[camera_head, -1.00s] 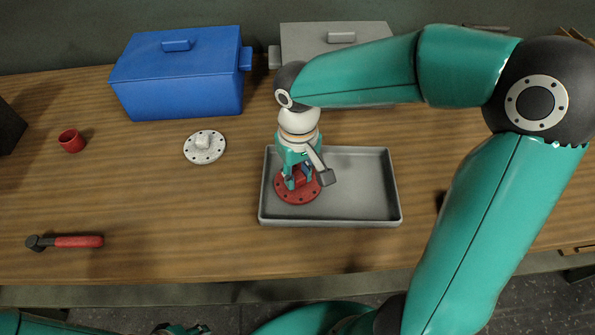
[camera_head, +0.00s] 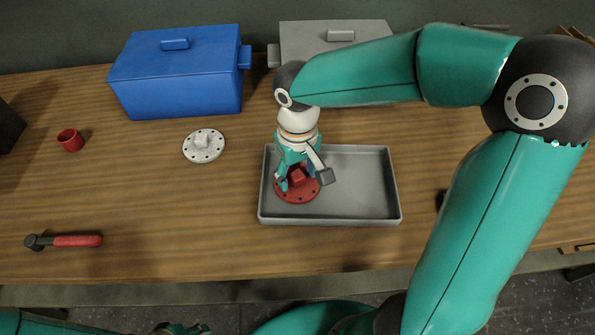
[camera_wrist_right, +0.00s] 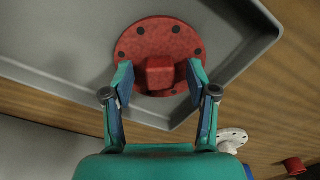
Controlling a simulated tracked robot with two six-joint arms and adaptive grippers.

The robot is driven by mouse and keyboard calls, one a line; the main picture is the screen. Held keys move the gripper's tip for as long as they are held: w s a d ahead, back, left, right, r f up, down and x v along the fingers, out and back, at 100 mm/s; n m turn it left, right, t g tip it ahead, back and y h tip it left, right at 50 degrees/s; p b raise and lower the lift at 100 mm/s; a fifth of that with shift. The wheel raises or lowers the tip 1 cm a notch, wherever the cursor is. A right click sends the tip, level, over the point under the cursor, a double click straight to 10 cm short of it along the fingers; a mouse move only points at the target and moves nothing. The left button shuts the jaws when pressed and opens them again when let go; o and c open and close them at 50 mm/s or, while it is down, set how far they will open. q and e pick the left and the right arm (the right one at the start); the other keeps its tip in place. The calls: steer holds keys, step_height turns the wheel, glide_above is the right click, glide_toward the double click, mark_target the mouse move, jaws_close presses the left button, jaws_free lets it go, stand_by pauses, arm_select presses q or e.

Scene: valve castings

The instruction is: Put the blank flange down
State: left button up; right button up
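The red blank flange (camera_head: 284,192), a round disc with bolt holes and a square knob, lies flat in the left part of the grey tray (camera_head: 350,212). My right gripper (camera_head: 298,180) is above it, pointing down. In the right wrist view the flange (camera_wrist_right: 140,45) shows whole apart from small parts behind the fingers. The fingers of the right gripper (camera_wrist_right: 159,76) stand open on either side of the knob, with a gap at each side. A part of my left arm, perhaps its gripper (camera_head: 182,329), shows at the bottom edge; its fingers cannot be made out.
A white flange (camera_head: 204,155) lies on the table left of the tray. A blue lidded box (camera_head: 180,85) and a grey lidded box (camera_head: 300,45) stand at the back. A red cup (camera_head: 70,140) and a red-handled tool (camera_head: 75,241) are at the left. The tray's right half is empty.

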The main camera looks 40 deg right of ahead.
step_height(320, 180, up, 12)
stand_by(0.6)
steer(key=shift+f, duration=0.1)
stand_by(0.6)
